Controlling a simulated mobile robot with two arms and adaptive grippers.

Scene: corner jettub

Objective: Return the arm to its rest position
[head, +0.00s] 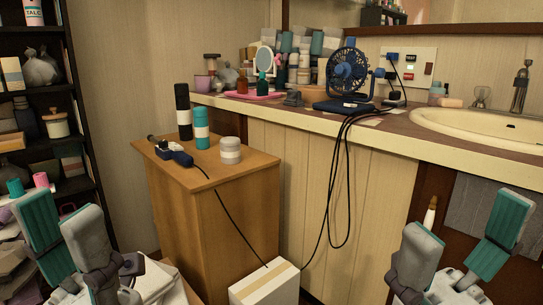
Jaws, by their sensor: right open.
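My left gripper (62,212) is at the lower left of the head view. Its two grey fingers with teal pads stand apart, and I see nothing between them. My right gripper (464,232) is at the lower right, in front of the dark panel under the basin. Its fingers are spread wide and empty. Both grippers point up and away from me, and neither appears to touch anything. The rest of both arms is mostly outside the view.
A wooden cabinet (232,205) holds a teal can (201,130), a black bottle and a corded tool. Black cords hang from the counter (290,113) with a blue fan (347,75). A box (265,285) stands on the floor between my grippers. A cluttered shelf (85,135) is left.

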